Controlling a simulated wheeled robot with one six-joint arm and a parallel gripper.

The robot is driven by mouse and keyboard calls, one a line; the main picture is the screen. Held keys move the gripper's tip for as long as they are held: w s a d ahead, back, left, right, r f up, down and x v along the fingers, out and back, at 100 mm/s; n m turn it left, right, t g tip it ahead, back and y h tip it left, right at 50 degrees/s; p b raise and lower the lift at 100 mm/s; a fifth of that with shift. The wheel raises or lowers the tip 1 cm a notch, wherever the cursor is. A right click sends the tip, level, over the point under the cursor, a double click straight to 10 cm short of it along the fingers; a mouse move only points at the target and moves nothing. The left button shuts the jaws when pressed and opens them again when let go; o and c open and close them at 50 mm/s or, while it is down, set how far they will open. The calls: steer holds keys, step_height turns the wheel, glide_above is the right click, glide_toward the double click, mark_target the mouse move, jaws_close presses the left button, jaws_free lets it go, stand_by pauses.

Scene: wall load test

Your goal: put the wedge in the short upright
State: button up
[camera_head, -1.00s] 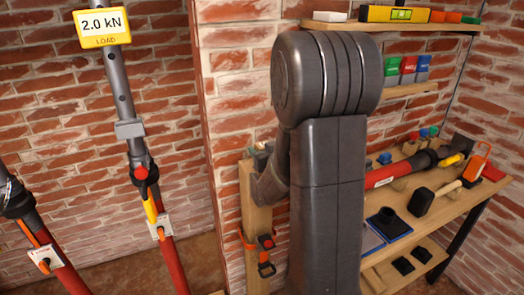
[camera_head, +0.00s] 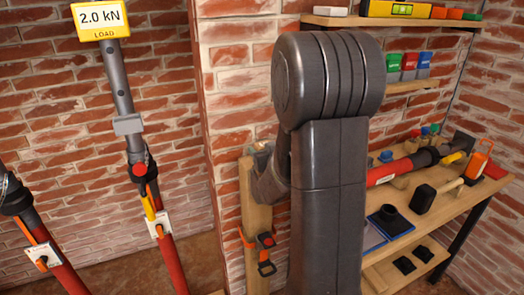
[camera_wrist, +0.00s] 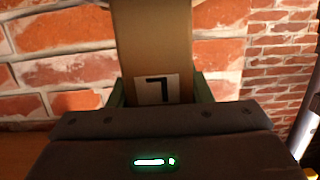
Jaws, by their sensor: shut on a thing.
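In the wrist view a brown wood-coloured piece (camera_wrist: 152,45) with a white label (camera_wrist: 157,89) and a dark angular mark stands between the green fingers of my gripper (camera_wrist: 159,92). My gripper is shut on this piece; whether it is the wedge I cannot tell. In the head view my arm hides the gripper, close to the top of a timber upright (camera_head: 258,219) against the brick pier. An orange-strapped clamp (camera_head: 266,252) hangs on that timber. I cannot tell whether it is the short upright.
Two red and grey props stand at the left, one (camera_head: 138,172) under a yellow load display (camera_head: 101,20) reading 2.0 kN. A wooden bench (camera_head: 440,215) with a mallet (camera_head: 424,202) and other tools stands at the right. Shelves (camera_head: 390,22) hang above it.

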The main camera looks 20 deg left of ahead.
mark_target(262, 142)
steer(key=shift+f+b, duration=1.55)
steer(key=shift+b, duration=0.35)
steer(key=o, duration=1.7)
steer(key=shift+c, duration=0.2)
steer(key=shift+r+p, duration=2.5)
steer(key=shift+r, duration=1.6)
steer(key=shift+f, duration=0.15)
